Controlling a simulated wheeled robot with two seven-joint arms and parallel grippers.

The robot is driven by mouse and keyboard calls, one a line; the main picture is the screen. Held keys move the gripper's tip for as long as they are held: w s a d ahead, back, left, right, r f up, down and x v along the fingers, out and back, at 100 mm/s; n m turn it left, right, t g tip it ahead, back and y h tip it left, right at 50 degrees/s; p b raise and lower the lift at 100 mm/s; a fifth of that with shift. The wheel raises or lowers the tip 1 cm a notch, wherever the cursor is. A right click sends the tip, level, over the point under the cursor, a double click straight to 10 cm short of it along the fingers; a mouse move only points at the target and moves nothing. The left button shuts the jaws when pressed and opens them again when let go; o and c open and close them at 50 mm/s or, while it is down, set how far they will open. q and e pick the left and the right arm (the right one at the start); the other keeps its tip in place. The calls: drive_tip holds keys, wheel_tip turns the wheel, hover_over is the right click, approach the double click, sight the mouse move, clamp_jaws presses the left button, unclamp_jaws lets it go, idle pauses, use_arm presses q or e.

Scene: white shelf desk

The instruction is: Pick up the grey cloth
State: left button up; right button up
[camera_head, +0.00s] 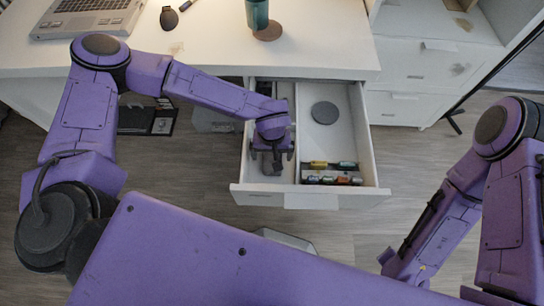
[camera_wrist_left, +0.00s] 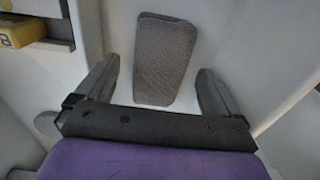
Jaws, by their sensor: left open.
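The grey cloth (camera_wrist_left: 163,55) is a flat, folded, textured rectangle lying on the white floor of the open drawer (camera_head: 345,135). In the left wrist view it lies between and just beyond the spread fingers of my left gripper (camera_wrist_left: 160,82). In the head view my left gripper (camera_head: 271,162) reaches down into the left compartment of the drawer and largely hides the cloth. The gripper is open and empty; I cannot tell its exact height above the cloth. My right arm is at the right of the head view, its fingers out of sight.
The drawer's right compartment holds a round grey disc (camera_head: 324,112) and a dark rack (camera_head: 330,178) with several coloured items. A divider and drawer walls stand close to my left gripper. Above, the white desk (camera_head: 215,50) carries a laptop (camera_head: 88,18), a mouse (camera_head: 169,17) and a green cup (camera_head: 257,13).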

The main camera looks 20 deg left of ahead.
sight(272, 155)
use_arm(q)
drive_tip(key=c, duration=1.2)
drive_tip(key=shift+c, duration=0.2)
wheel_tip(272, 155, up, 10)
drive_tip(key=p, duration=0.1)
